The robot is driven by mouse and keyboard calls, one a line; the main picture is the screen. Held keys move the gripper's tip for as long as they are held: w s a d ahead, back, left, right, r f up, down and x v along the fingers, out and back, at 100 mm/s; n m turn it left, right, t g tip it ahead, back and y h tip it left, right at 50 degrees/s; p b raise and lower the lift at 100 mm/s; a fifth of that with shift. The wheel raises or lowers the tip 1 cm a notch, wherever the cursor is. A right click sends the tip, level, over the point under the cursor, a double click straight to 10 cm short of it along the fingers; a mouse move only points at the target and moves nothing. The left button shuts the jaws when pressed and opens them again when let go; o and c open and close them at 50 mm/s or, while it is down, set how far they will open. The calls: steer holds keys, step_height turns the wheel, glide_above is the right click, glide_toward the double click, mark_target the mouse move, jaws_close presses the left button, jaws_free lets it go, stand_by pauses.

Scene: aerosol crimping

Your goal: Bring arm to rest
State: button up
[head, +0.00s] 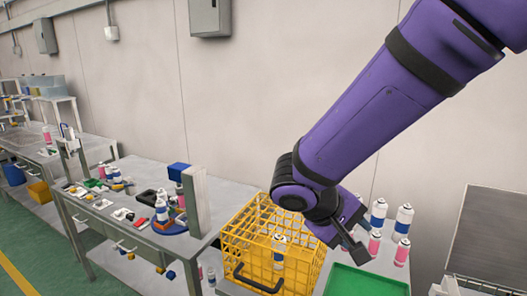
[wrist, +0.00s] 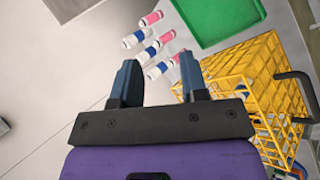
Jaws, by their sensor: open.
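My gripper (head: 351,239) hangs at the end of my purple arm, above the bench between the yellow crate and a group of cans. In the wrist view my gripper (wrist: 160,80) shows two dark fingers spread apart with nothing between them. The yellow wire crate (head: 300,262) stands on the bench with a blue-and-white can (head: 279,250) seen at it. The crate also shows at the right of the wrist view (wrist: 262,62). Several pink or blue-and-white cans (head: 403,222) stand to the right, partly hidden by my gripper.
A green tray (head: 365,284) lies in front of the cans. To the left, a workbench (head: 203,215) carries small parts, cans and an upright grey post (head: 196,200). A grey panel (head: 490,240) stands at the right. The air above the benches looks free.

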steer(key=s+d+r+m+t+y, duration=0.3)
steer(key=s+d+r+y, duration=0.5)
steer(key=s+d+r, duration=0.5)
steer(key=shift+d+m+y, duration=0.15)
steer(key=shift+m+y, duration=0.15)
steer(key=shift+m, duration=0.3)
stand_by(0.4)
